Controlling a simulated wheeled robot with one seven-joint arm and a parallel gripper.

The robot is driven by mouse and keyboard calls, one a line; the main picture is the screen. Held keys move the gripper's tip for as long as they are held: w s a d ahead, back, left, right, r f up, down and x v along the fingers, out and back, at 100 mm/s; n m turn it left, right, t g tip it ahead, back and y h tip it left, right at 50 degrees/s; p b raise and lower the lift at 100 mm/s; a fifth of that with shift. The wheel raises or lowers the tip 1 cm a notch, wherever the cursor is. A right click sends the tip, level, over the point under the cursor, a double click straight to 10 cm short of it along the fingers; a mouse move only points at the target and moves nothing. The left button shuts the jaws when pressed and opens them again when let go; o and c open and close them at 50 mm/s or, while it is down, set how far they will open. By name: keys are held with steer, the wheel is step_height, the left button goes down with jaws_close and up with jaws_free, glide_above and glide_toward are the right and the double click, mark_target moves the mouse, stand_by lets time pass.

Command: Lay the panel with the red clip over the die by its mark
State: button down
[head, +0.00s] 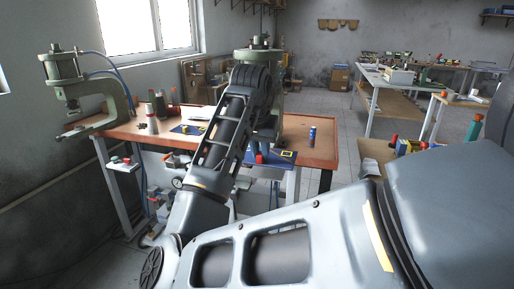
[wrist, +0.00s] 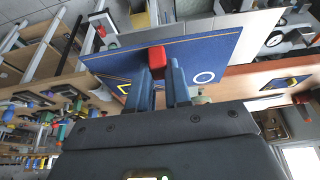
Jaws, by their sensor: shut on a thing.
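My gripper (wrist: 166,72) is shut on the red clip (wrist: 157,57) of a dark blue panel (wrist: 215,50) in the wrist view. The panel bears a white ring and a yellow angular mark. In the head view this panel (head: 284,162) is held near the bench's front edge, partly behind my arm, with its red clip (head: 259,159) showing. A second blue panel (head: 187,129) with a yellow mark lies on the bench, left of my arm. A green press (head: 65,85) stands at the left and another (head: 274,95) behind my arm. I cannot make out the die.
The brown bench (head: 320,150) carries dark spools (head: 160,105) at the left and a blue can (head: 312,135) at the right. A blue hose loops from the left press. Another bench (head: 385,80) stands at the back right. The bench's right end is mostly clear.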

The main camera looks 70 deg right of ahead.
mark_target(260, 163)
steer(key=shift+r+p, duration=0.1)
steer(key=shift+p, duration=0.2)
steer(key=shift+a+f+b, duration=0.1)
steer(key=shift+f+b, duration=1.15)
steer(key=shift+f, duration=1.05)
steer(key=shift+p, duration=0.5)
steer(key=shift+f, duration=0.3)
stand_by(0.4)
steer(key=c, duration=1)
jaws_free()
steer(key=shift+v, duration=3.9)
